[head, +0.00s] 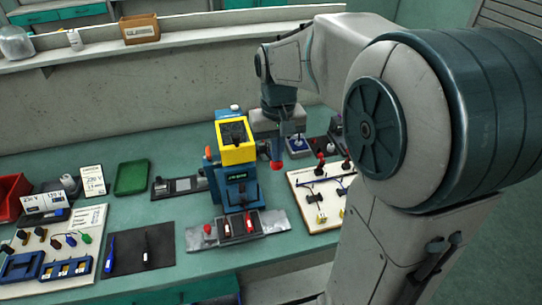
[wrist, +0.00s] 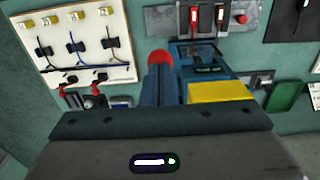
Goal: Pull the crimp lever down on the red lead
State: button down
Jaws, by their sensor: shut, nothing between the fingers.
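The crimp press (head: 238,180) is a blue machine with a yellow top, standing mid-bench in the head view. Its lever ends in a red ball knob (head: 277,165) on the right side of the press. The lever's arm is largely hidden. My gripper (head: 277,146) points down just above the knob, its fingers closed together and holding nothing. In the wrist view the shut fingers (wrist: 160,72) end at the red knob (wrist: 159,58), which they partly cover; I cannot tell whether they touch. The yellow top (wrist: 220,91) is beside them.
A white wiring board (head: 308,215) is at right. A dark mat (head: 128,262) and a green tray (head: 131,178) are at left. The wall and shelf (head: 190,30) stand behind.

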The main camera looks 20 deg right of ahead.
aim_at(278, 166)
jog(key=shift+s+f+b, duration=0.2)
jog(key=shift+f+b, duration=0.15)
jog(key=shift+f, duration=0.15)
jog(key=shift+s+f+b, duration=0.2)
jog(key=shift+f+b, duration=0.15)
jog(key=shift+f, duration=0.25)
jog(key=shift+s+f+b, duration=0.35)
jog(key=shift+f+b, duration=0.4)
jog(key=shift+f, duration=0.05)
jog(key=shift+s+f+b, duration=0.2)
jog(key=shift+f+b, duration=0.55)
jog(key=shift+f, duration=0.25)
jog(key=shift+s+f+b, duration=0.15)
jog(key=shift+f+b, duration=0.55)
jog(key=shift+f, duration=0.4)
